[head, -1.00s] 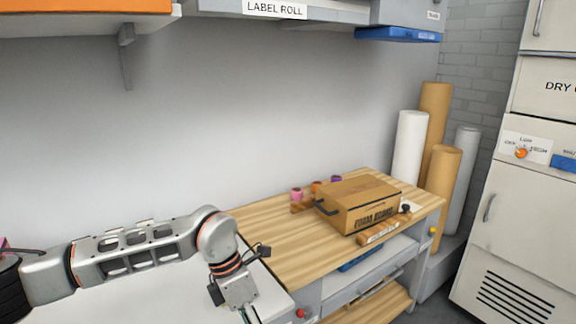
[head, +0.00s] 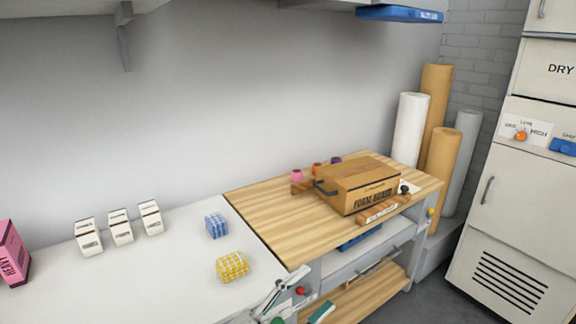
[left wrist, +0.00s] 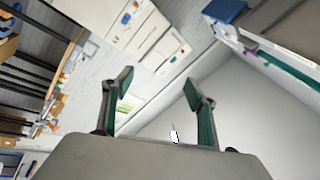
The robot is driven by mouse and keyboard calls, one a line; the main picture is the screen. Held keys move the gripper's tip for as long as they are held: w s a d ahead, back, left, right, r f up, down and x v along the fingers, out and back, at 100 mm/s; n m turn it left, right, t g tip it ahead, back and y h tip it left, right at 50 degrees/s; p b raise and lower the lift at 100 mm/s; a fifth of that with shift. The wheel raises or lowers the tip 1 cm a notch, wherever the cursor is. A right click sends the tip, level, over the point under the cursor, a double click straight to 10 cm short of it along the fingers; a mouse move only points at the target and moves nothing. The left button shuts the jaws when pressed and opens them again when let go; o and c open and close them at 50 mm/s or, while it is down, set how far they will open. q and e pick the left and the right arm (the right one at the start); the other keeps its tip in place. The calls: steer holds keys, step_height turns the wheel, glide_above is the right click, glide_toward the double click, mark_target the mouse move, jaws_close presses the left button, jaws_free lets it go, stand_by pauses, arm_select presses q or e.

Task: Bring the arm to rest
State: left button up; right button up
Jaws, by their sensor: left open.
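My left gripper (head: 316,290) shows at the bottom edge of the head view, in front of the workbench. Its arm is mostly below the picture. In the left wrist view the two teal-padded fingers stand wide apart with nothing between them (left wrist: 159,80). The gripper is open and empty. My right gripper is in neither view.
The white table (head: 180,275) holds a pink box (head: 11,254), several white cartons (head: 121,227), a blue patterned block (head: 216,225) and a yellow one (head: 232,267). The wooden bench (head: 275,215) carries a foam board box (head: 358,186). Rolls (head: 411,130) stand behind.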

arm_select(q)
steer(key=s+a+f+n+t+y, duration=0.1)
steer(key=a+f+n+t+y, duration=0.2)
steer(key=a+f+n+y, duration=1.25)
steer(key=s+a+f+n+g, duration=0.1)
steer(key=s+a+f+g, duration=0.1)
steer(key=s+a+f, duration=0.2)
steer(key=s+a+f+n+g, duration=0.2)
steer(key=s+a+f, duration=0.3)
steer(key=s+f, duration=0.3)
step_height(320, 180, down, 4)
steer(key=shift+r+g, duration=0.1)
steer(key=shift+g, duration=0.2)
